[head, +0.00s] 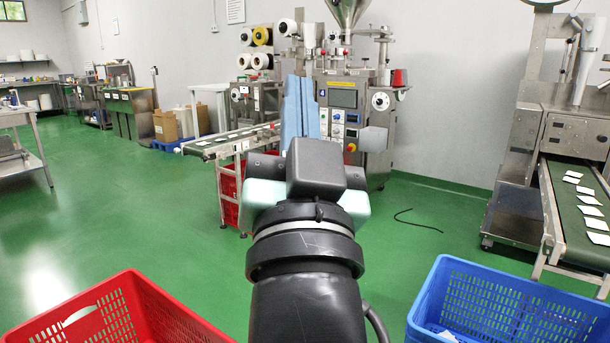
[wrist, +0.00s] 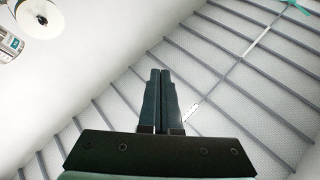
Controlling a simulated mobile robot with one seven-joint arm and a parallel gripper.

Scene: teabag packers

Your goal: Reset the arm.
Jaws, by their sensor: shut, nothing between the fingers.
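My gripper (wrist: 160,75) shows in the wrist view with its two dark fingers side by side, shut and empty. Behind it the wrist view shows a white ceiling with grey ribs, so it points upward. In the head view my arm rises from the bottom centre, and my gripper's blue fingers (head: 299,108) stand upright above the dark wrist block. They appear in front of the packing machine; the distance between them is hard to tell. The fingers and wrist hide part of the conveyor and the machine's lower left.
A red crate (head: 185,325) is at the lower left and a blue crate (head: 430,315) at the lower right. A conveyor with white teabags (head: 562,212) is at the right. A black cable (head: 418,221) lies on the green floor. Open floor (head: 110,220) is at the left.

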